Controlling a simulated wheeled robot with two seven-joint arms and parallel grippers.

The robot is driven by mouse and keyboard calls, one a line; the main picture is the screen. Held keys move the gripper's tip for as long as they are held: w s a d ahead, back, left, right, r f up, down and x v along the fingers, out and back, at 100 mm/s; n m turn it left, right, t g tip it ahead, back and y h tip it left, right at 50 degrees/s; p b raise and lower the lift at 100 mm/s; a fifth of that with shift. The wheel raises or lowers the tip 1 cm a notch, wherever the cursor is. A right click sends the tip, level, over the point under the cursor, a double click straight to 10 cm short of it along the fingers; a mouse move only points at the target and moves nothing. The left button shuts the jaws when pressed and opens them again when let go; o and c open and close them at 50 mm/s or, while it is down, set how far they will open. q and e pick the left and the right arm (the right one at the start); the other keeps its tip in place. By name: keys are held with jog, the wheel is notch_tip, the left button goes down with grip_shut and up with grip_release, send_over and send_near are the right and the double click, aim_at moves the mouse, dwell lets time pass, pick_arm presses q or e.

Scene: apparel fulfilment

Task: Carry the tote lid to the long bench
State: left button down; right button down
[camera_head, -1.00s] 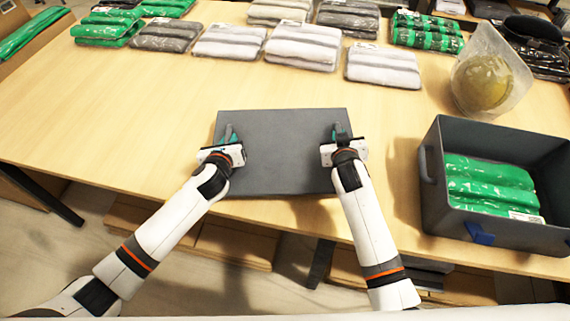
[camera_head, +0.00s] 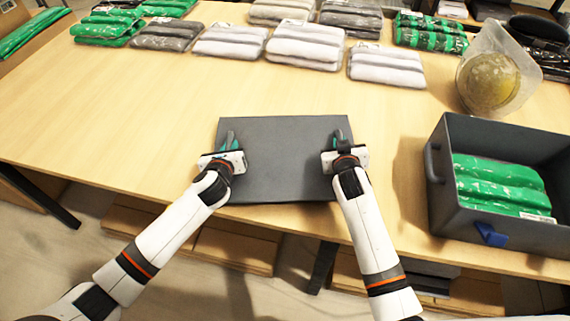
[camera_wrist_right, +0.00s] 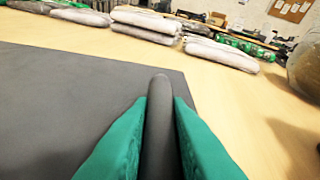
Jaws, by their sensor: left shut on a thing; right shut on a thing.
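The tote lid (camera_head: 285,160) is a flat dark grey rectangle over the near middle of the wooden bench (camera_head: 120,110). My left gripper (camera_head: 229,143) is shut on the lid's left side. My right gripper (camera_head: 340,140) is shut on its right side. In the right wrist view the green fingers of my right gripper (camera_wrist_right: 160,130) press on a rounded grey handle of the lid (camera_wrist_right: 70,100). The lid looks level. I cannot tell whether it touches the bench top.
A dark grey tote (camera_head: 437,190) with green packs (camera_head: 500,180) stands right of the lid. A clear bag with a round yellowish item (camera_head: 490,80) is behind it. Several grey, white and green bagged garments (camera_head: 305,45) line the far side.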

pick_arm(q)
jog(key=shift+f+b, duration=0.3)
jog(key=shift+f, duration=0.2)
pick_arm(e)
jog(key=shift+f, duration=0.5)
pick_arm(q)
jog(key=c, duration=1.4)
grip_release()
jog(key=shift+r, duration=0.1)
pick_arm(e)
jog(key=c, duration=1.4)
grip_release()
pick_arm(q)
jog(key=shift+o, duration=0.2)
pick_arm(e)
jog(key=shift+o, duration=0.2)
pick_arm(q)
jog(key=shift+s, duration=0.1)
jog(key=v, duration=1.1)
pick_arm(e)
jog(key=shift+r, duration=0.1)
pick_arm(q)
jog(key=shift+s+a+r, duration=0.1)
jog(key=shift+s+r, duration=0.05)
jog(key=shift+s, duration=0.2)
pick_arm(e)
jog(key=shift+s, duration=0.15)
jog(key=v, duration=1.1)
jog(key=shift+s+r, duration=0.2)
jog(key=shift+s, duration=0.15)
